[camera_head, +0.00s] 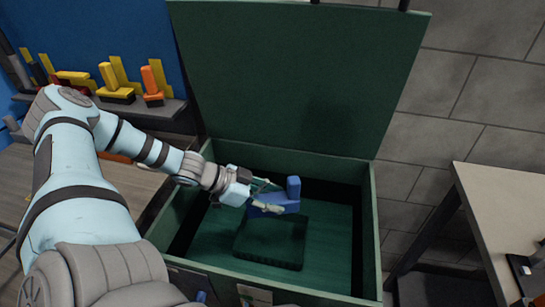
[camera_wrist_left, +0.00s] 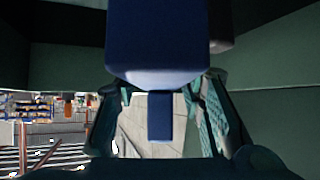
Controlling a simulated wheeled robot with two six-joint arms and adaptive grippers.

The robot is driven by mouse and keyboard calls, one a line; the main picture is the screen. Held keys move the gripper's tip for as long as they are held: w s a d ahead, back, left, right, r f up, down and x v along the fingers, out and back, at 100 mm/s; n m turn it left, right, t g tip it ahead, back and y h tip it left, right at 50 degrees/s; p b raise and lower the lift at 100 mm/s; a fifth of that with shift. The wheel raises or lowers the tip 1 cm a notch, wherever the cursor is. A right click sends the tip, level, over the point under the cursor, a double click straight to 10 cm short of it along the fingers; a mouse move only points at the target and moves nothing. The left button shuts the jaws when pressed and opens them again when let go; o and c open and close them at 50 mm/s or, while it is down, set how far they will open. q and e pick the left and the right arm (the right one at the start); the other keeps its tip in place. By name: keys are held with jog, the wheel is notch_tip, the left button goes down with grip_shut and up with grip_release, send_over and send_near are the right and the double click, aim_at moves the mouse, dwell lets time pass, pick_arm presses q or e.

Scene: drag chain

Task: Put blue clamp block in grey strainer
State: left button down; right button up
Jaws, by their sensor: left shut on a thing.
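The blue clamp block (camera_head: 291,190) is held in my left gripper (camera_head: 262,195) above the floor of a large green open box. The block has an upright part at its right end. In the left wrist view the blue block (camera_wrist_left: 157,40) fills the top middle, between the two fingers (camera_wrist_left: 158,115). I see no clearly grey strainer. A dark green, low-rimmed square tray (camera_head: 270,262) lies on the box floor just below the block, with a gap between them. My right gripper is not in view.
The green box (camera_head: 371,230) has walls around my gripper, and its lid (camera_head: 290,75) stands open behind. A shelf (camera_head: 170,108) with yellow and orange clamps is at left. A table (camera_head: 500,215) stands at right. Box floor right of the tray is clear.

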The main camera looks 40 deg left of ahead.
pick_arm(q)
notch_tip(320, 180, down, 12)
jog(key=b, duration=0.9)
notch_tip(320, 180, down, 3)
jog(key=b, duration=0.3)
jog(key=shift+f, duration=0.35)
jog(key=c, duration=1.1)
grip_release()
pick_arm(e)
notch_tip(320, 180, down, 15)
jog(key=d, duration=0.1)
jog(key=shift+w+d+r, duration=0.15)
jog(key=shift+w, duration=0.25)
pick_arm(q)
jog(key=shift+o, duration=0.2)
jog(key=shift+r, duration=0.1)
